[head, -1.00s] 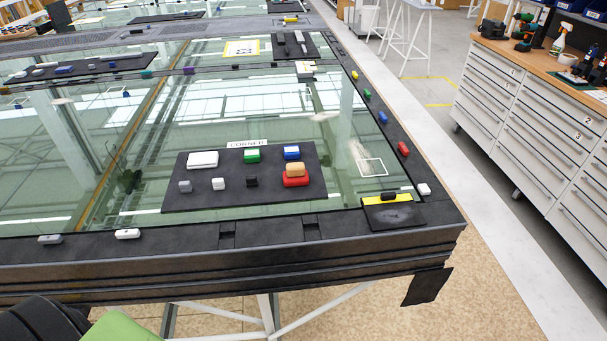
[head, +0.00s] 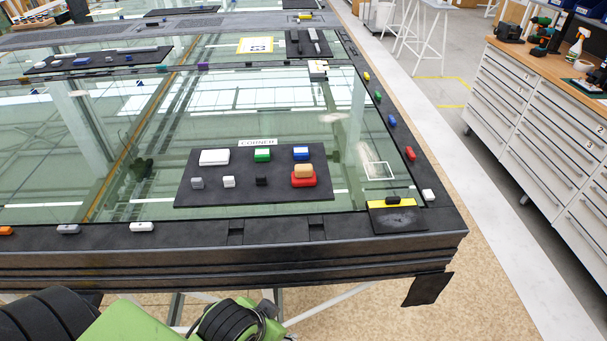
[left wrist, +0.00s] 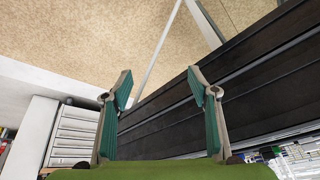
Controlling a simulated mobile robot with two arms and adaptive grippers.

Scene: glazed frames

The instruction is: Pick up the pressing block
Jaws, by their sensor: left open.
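A black mat (head: 325,192) lies on the glazed frame's near corner. In front are small grey (head: 197,182), white (head: 229,181) and black (head: 261,180) pieces. I cannot tell which is the pressing block. My left gripper (left wrist: 160,82) is open and empty in the left wrist view, beside the frame's dark side. Its fingers are outside the head view. My right gripper is not seen.
The dark frame edge (head: 330,252) runs between my arm and the mat. A black pad with a yellow strip (head: 399,217) lies at the corner. Coloured clips line the right edge. Drawer cabinets (head: 545,120) stand across the aisle.

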